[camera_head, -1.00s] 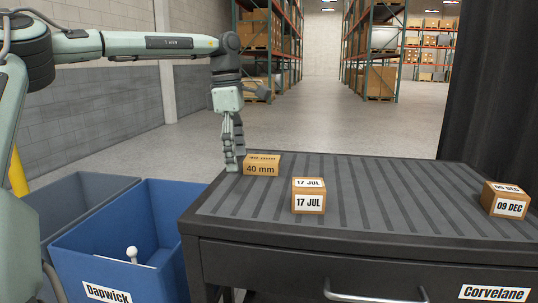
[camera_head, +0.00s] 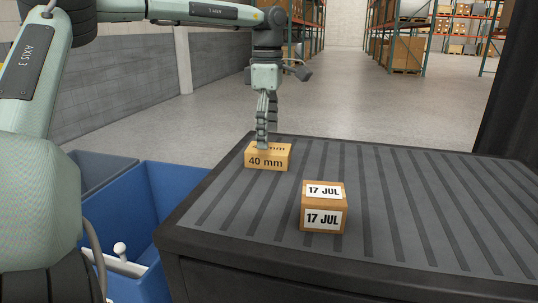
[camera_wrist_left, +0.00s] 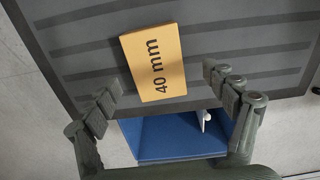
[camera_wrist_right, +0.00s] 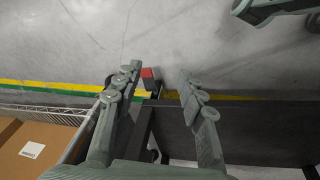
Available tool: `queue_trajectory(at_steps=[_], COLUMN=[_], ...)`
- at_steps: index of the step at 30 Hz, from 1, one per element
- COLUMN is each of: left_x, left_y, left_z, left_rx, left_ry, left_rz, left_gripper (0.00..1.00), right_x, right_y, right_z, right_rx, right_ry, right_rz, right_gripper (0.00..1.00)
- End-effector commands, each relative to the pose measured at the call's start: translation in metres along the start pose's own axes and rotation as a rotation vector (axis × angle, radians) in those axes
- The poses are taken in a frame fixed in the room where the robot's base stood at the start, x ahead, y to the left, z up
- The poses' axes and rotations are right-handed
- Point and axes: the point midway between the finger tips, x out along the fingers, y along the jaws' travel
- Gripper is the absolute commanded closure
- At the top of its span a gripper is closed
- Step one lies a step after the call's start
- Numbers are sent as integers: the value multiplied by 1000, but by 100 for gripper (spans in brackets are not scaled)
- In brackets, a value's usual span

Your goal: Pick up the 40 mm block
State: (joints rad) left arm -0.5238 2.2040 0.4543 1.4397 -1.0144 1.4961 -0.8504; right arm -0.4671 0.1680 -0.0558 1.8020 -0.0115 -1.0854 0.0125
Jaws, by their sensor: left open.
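The 40 mm block (camera_head: 267,160) is an orange-tan box at the far left corner of the dark ribbed table top (camera_head: 375,185). My left gripper (camera_head: 265,143) points down over the block and overlaps its top in the head view. In the left wrist view the block (camera_wrist_left: 154,64) shows its label between and just beyond the open fingers (camera_wrist_left: 168,98), with a gap on each side. My right gripper (camera_wrist_right: 156,80) shows only in the right wrist view, open and empty, above the floor.
A box labelled 17 JUL (camera_head: 323,207) stands nearer the front on the table. A blue bin (camera_head: 185,190) holding a white object stands left of the table, beside a grey bin (camera_head: 95,170). In the right wrist view, a cardboard box (camera_wrist_right: 32,152) lies at lower left.

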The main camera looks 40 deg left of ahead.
Motion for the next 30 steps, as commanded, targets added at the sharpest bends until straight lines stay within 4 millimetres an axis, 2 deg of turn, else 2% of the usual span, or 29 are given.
queue_trajectory(at_steps=[9, 16, 30], left_x=[43, 46, 45], left_y=[2, 3, 3], left_z=[1, 1, 1], left_rx=[-1, -1, -1], left_ry=[0, -1, 0], left_rz=[-3, 0, 0], left_gripper=[16, 16, 73], right_x=[11, 13, 12], right_y=[-2, -2, -2], right_z=[8, 10, 8], right_rx=[-2, -2, -3], right_ry=[-9, -13, -9], right_rz=[-5, -5, -5], right_gripper=[60, 60, 60])
